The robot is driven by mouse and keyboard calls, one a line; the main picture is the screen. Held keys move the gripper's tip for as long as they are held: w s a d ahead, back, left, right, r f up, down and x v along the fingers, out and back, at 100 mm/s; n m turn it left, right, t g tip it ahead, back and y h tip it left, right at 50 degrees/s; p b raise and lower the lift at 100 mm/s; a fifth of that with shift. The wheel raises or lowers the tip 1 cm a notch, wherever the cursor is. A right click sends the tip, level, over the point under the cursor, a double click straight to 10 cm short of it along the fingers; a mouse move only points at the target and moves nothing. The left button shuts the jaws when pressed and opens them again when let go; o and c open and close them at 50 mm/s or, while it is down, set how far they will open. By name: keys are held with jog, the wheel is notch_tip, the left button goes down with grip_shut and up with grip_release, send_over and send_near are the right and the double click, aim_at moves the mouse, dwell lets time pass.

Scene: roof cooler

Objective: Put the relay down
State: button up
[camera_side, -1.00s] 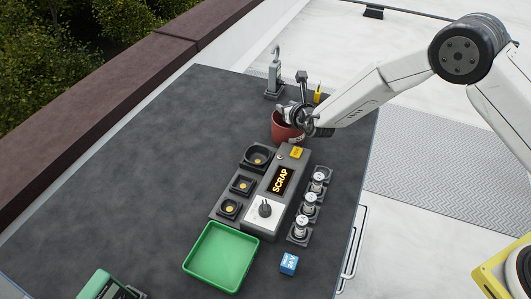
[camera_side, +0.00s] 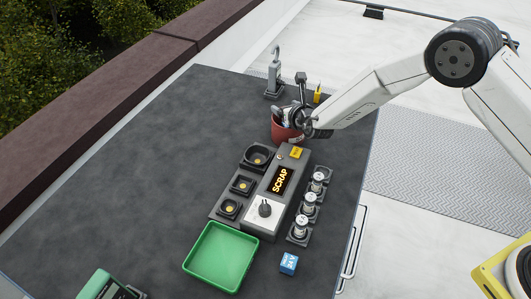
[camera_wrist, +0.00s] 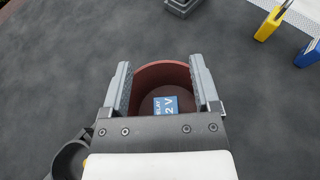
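A blue-labelled relay (camera_wrist: 166,105), its label reading in part "ELAY" and "2 V", lies inside the red round bin (camera_wrist: 160,71) in the wrist view. My gripper (camera_wrist: 164,82) is over the bin, its two grey fingers spread wide. The relay shows between them, with a gap on each side. The side view shows the red bin (camera_side: 285,132) with my gripper (camera_side: 290,118) at its mouth; the relay inside is hidden there.
A grey tester (camera_side: 270,205) showing "SCRAP" stands in front of the bin, with several sockets beside it. A green tray (camera_side: 220,257) and a blue 24 V block (camera_side: 289,263) are nearer. A grey clamp-like stand (camera_side: 274,80) is behind. The table's left is clear.

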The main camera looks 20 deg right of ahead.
jog(key=shift+s+d+f, duration=0.1)
jog(key=shift+s+f, duration=0.25)
jog(key=shift+f, duration=0.2)
jog(key=shift+r, duration=0.5)
jog(key=v, duration=1.2)
jog(key=shift+w+r, duration=0.15)
jog(key=shift+r, duration=0.15)
